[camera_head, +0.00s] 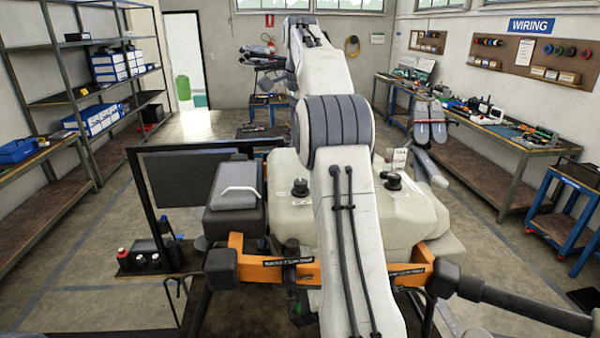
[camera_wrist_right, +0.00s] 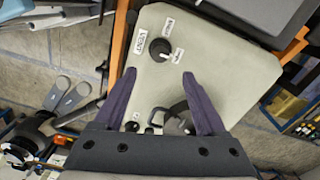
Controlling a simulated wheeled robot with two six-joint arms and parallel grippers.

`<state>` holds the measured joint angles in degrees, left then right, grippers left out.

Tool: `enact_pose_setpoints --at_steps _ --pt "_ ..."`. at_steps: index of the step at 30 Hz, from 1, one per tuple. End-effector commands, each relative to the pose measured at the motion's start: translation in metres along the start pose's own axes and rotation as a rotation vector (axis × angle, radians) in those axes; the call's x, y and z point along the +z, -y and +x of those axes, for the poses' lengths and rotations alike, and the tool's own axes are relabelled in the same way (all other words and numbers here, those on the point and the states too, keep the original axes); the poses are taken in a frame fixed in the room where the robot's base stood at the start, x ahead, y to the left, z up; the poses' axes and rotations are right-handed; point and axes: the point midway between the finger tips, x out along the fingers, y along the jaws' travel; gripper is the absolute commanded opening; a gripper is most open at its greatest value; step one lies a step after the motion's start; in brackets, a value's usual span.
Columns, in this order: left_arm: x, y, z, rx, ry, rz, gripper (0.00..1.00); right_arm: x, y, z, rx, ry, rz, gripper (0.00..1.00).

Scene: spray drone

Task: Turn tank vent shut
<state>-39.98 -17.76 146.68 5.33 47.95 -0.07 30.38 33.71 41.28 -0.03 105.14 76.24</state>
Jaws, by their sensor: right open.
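The spray drone's cream tank (camera_head: 408,215) stands in front of me in the head view. It has a black knob (camera_head: 300,187) at its left and another black knob (camera_head: 391,180) at its right. In the right wrist view, a round black knob (camera_wrist_right: 160,50) with white labels around it sits on the tank (camera_wrist_right: 235,70). A smaller black cap (camera_wrist_right: 157,117) and a dark handle show between the fingers. My left gripper is not in view.
The drone's orange frame (camera_head: 265,262) and dark folded arms surround the tank. A grey box (camera_head: 237,187) stands left of it. My large white arm hides the middle of the tank. Shelves (camera_head: 100,85) line the left; a workbench (camera_head: 520,150) lines the right.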

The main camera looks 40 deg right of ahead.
Motion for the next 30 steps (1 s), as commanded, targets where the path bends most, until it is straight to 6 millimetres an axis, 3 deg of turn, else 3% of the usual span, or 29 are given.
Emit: enact_pose_setpoints --at_steps 9,18,30 --pt "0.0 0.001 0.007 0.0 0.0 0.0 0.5 0.002 -0.001 0.047 0.002 0.001 -0.005 0.73" --pt "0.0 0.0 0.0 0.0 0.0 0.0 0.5 0.002 -0.001 0.086 0.001 0.001 -0.006 0.73" --pt "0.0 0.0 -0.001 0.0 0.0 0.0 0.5 0.002 0.0 0.097 -0.002 0.0 -0.006 0.73"
